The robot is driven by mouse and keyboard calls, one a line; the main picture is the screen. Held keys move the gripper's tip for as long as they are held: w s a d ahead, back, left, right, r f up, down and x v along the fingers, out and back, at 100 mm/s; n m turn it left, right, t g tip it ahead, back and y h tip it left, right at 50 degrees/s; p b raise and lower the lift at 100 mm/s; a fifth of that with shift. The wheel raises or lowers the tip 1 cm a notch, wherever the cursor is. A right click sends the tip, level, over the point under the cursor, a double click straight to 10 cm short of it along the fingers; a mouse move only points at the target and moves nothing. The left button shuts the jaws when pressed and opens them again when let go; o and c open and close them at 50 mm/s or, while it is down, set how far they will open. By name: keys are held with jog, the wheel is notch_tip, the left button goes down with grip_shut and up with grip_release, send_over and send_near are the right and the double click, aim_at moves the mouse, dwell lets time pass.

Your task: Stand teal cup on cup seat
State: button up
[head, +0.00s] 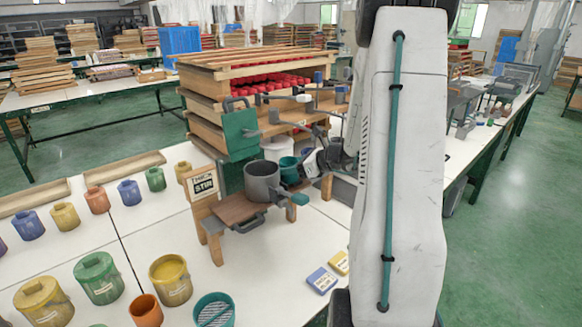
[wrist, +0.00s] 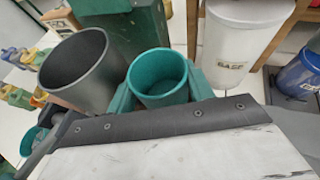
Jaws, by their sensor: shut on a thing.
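The teal cup (wrist: 160,75) stands upright and empty, open end up, in the wrist view. My gripper (wrist: 160,92) is shut on it, with teal fingers at both sides of the cup. In the head view the cup (head: 288,169) shows just right of the grey pot (head: 262,184), partly hidden by the pot and my gripper. The grey pot stands on a small wooden bench (head: 228,208) and also shows in the wrist view (wrist: 60,80), left of the cup. I cannot make out the cup seat, nor whether the cup's base touches anything.
A "THICK STIR" sign (head: 203,186) stands at the bench's left. A wooden rack (head: 215,100) with red items stands behind. A white "BASE" container (wrist: 228,48) is right of the cup. Several coloured pots and another teal vessel (head: 213,311) stand at the front left.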

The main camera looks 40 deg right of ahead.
jog(key=shift+f, duration=0.15)
jog(key=o, duration=0.7)
